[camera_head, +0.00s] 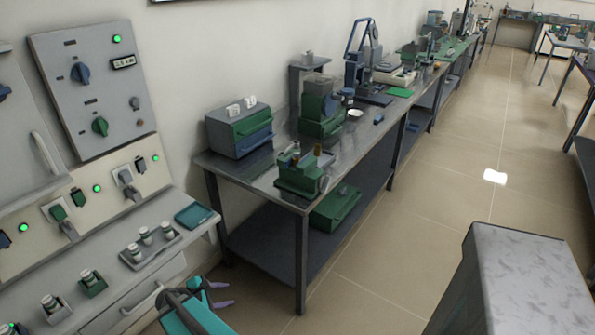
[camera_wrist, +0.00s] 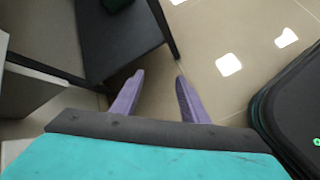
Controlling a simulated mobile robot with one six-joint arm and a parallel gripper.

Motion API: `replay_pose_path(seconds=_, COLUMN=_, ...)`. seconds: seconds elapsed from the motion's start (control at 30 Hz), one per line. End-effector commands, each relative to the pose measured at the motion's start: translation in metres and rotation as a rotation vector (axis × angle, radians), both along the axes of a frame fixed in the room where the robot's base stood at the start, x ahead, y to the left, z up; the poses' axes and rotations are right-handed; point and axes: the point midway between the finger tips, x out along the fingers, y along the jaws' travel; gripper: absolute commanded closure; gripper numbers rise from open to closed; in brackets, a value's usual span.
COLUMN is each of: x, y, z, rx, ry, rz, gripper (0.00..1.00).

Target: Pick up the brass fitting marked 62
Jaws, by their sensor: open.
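I cannot pick out a brass fitting marked 62 for certain, and no such number is legible. A small brownish piece (camera_head: 317,150) stands in or behind the green holder (camera_head: 300,174) at the near end of the steel bench in the head view; it is too small to identify. My gripper (camera_head: 222,293) is at the bottom of the head view, low in front of the shelf unit and apart from the bench. In the wrist view, its purple fingers (camera_wrist: 160,80) are spread, with only floor between them.
The steel bench (camera_head: 350,147) carries a grey-green box (camera_head: 239,128) and several devices farther back. A green box (camera_head: 335,205) sits on its lower shelf. Small jars in holders (camera_head: 150,243) stand on the left ledge. A grey-topped block (camera_head: 525,270) is at lower right. Floor between is clear.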

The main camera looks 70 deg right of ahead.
Motion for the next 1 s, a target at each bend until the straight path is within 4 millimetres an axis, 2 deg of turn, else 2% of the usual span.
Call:
replay_pose_path(seconds=0.03, x=0.001, y=-0.026, z=0.024, rx=-0.042, ry=0.023, rz=0.024, gripper=0.59)
replay_pose_path(seconds=0.1, x=0.0, y=-0.059, z=0.053, rx=-0.103, ry=0.068, rz=0.069, gripper=0.59)
replay_pose_path(seconds=0.17, x=-0.002, y=-0.087, z=0.079, rx=-0.154, ry=0.113, rz=0.104, gripper=0.59)
replay_pose_path(seconds=0.3, x=-0.012, y=-0.149, z=0.142, rx=-0.271, ry=0.236, rz=0.172, gripper=0.59)
replay_pose_path(seconds=0.5, x=-0.038, y=-0.226, z=0.239, rx=-0.424, ry=0.456, rz=0.242, gripper=0.59)
replay_pose_path(seconds=0.6, x=-0.052, y=-0.256, z=0.283, rx=-0.484, ry=0.573, rz=0.265, gripper=0.59)
replay_pose_path(seconds=0.7, x=-0.065, y=-0.277, z=0.317, rx=-0.526, ry=0.67, rz=0.277, gripper=0.59)
replay_pose_path(seconds=0.8, x=-0.073, y=-0.29, z=0.34, rx=-0.552, ry=0.737, rz=0.284, gripper=0.59)
replay_pose_path(seconds=0.9, x=-0.078, y=-0.296, z=0.351, rx=-0.563, ry=0.774, rz=0.287, gripper=0.59)
replay_pose_path(seconds=1.0, x=-0.079, y=-0.297, z=0.353, rx=-0.567, ry=0.785, rz=0.289, gripper=0.59)
